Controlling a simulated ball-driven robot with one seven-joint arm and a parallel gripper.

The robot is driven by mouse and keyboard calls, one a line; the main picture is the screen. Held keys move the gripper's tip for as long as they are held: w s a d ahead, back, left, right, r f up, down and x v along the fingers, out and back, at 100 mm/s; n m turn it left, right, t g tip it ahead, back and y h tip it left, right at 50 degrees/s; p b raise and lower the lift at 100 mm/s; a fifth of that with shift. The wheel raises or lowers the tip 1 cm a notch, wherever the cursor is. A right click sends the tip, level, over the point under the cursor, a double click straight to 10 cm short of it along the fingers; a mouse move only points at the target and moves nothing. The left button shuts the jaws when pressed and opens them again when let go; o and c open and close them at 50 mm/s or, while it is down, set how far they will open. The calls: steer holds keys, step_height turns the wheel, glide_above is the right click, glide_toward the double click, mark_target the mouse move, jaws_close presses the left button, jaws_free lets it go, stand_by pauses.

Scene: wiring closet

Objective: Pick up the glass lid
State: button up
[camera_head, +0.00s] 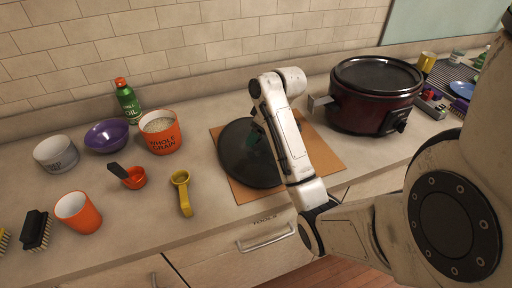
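A dark, round, see-through disc that looks like the glass lid (238,166) is on an orange-brown board (247,194) at the middle of the counter. My forearm and wrist cover its right part. My gripper (260,120) points down over the upper right part of the lid, close to it. Its fingertips are mostly hidden by my own arm, so I cannot tell whether they touch the lid or its knob.
A dark red slow cooker (372,103) stands right of the board. A whole grain pot (161,134), purple bowl (106,135), oil bottle (128,103), orange cup (78,212) and yellow scoop (182,192) stand left. The counter's front edge is close below the board.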

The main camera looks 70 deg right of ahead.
steer(key=shift+c, duration=0.4)
jaws_close()
stand_by(0.4)
